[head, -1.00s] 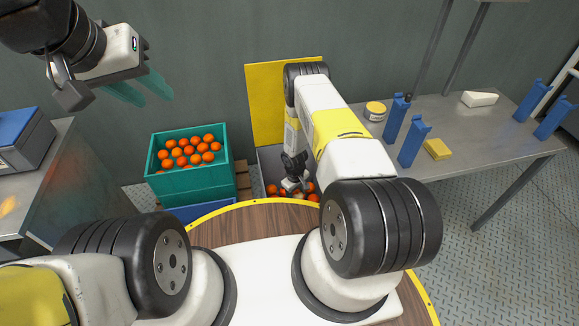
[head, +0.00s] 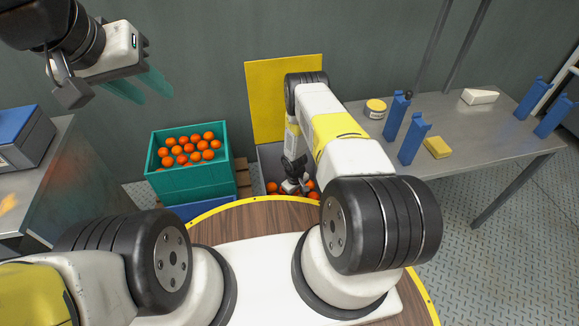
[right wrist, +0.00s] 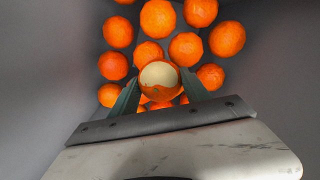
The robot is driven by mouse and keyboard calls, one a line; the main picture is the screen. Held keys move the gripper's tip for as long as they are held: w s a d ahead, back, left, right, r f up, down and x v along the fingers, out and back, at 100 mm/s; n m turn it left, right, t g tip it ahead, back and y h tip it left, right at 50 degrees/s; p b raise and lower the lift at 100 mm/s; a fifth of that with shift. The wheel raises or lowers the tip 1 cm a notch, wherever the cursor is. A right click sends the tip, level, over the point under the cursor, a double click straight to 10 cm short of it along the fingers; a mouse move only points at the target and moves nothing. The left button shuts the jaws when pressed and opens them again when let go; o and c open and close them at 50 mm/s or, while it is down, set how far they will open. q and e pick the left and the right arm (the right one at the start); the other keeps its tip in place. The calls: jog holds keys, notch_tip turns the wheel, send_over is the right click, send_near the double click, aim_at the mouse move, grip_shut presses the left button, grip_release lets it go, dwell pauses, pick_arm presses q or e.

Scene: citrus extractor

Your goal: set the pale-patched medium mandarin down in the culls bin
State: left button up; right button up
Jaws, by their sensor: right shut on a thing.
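The pale-patched mandarin (right wrist: 160,77) is orange with a cream patch facing the right wrist camera. My right gripper (right wrist: 160,92) is shut on it, one teal finger on each side. It is held down inside the grey culls bin (right wrist: 45,70), among or just above other mandarins; I cannot tell whether it touches them. In the head view the bin (head: 268,154) is partly hidden by my right arm, and the held mandarin cannot be made out. My left gripper (head: 155,98) is open and empty at the upper left.
Several loose mandarins (right wrist: 185,48) lie in the bin. A yellow panel (head: 268,100) stands upright at the bin. A teal crate (head: 195,182) of mandarins stands to its left.

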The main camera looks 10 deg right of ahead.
jog(key=shift+f, duration=0.2)
jog(key=o, duration=1.5)
jog(key=shift+r, duration=0.1)
jog(key=r, duration=0.7)
jog(key=shift+s+a+r, duration=0.15)
jog(key=shift+a+r, duration=0.05)
jog(key=shift+r, duration=0.1)
